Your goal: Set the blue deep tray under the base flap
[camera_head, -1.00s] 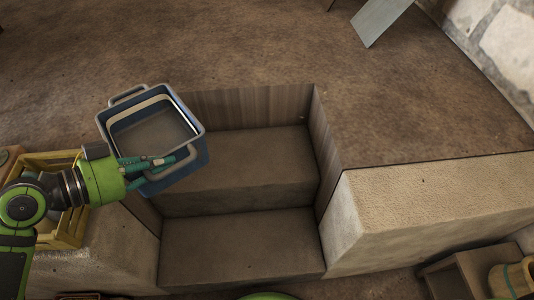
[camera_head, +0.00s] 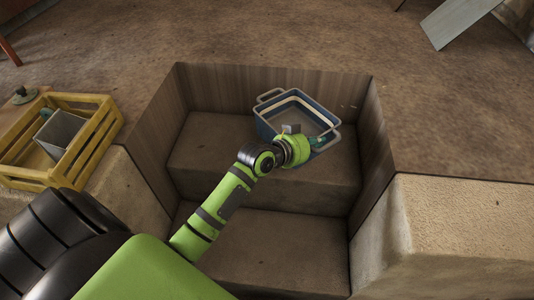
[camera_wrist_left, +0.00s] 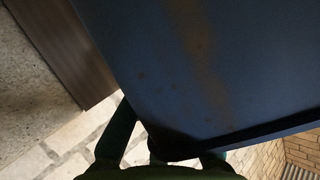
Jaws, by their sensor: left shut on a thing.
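The blue deep tray (camera_head: 263,126) has a pale rim band and grey handles, and it is inside the stepped recess in the head view. My left gripper (camera_head: 319,142) is shut on its near right side, by the handle; the gripper partly covers that side. I cannot tell whether the tray rests on the upper step or hangs above it. In the left wrist view the rust-stained blue tray wall (camera_wrist_left: 200,70) fills most of the picture. I cannot identify the base flap for sure; a grey tilted panel (camera_head: 458,18) stands at the top right. My right gripper is not in view.
The recess has steps (camera_head: 215,155) and wooden side walls (camera_head: 377,135). A yellow crate (camera_head: 92,148) holding a grey container stands at the left. A pale stone block (camera_head: 465,225) is at the right. The brown floor beyond the recess is mostly clear.

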